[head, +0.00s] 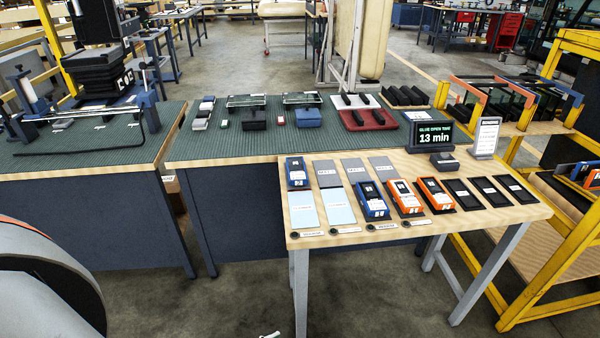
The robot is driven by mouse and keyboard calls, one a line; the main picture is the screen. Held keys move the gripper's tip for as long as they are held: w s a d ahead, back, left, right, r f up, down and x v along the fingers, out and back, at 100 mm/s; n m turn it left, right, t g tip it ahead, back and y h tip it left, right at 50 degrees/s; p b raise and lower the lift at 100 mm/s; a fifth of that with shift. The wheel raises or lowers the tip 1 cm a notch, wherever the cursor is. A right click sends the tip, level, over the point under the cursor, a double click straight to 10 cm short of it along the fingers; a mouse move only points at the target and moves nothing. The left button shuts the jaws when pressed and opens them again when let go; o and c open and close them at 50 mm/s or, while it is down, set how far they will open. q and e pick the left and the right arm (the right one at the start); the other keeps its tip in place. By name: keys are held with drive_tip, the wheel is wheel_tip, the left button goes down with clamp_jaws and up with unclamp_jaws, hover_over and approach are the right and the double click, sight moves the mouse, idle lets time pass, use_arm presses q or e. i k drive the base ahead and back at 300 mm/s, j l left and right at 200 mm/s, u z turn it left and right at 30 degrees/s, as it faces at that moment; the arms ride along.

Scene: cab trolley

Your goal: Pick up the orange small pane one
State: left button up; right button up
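Two orange devices with white labels stand side by side on the small wooden table: the left orange one (404,198) and the right orange one (435,195). Their label text is too small to read, so I cannot tell which is small pane one. Orange-edged dark panes (467,92) also stand in the yellow rack at the right. A large rounded white and black part, likely mine, fills the lower left corner.
The small table (300,238) also holds blue devices (371,201), grey and pale blue plates, and black pads (463,194). A display reading 13 min (434,136) stands at its back. A long green-topped bench (240,143) lies behind. A yellow rack (560,250) stands close at right.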

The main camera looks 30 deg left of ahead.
sight(408, 200)
drive_tip(key=i+l+u, duration=0.1)
drive_tip(key=l, duration=0.25)
drive_tip(key=i+l+u, duration=0.1)
drive_tip(key=l, duration=0.25)
drive_tip(key=i+l+u, duration=0.1)
drive_tip(key=i+l, duration=0.15)
drive_tip(key=l, duration=0.15)
drive_tip(key=i+l+u, duration=0.1)
drive_tip(key=l, duration=0.25)
drive_tip(key=i+l+u, duration=0.1)
drive_tip(key=l, duration=0.3)
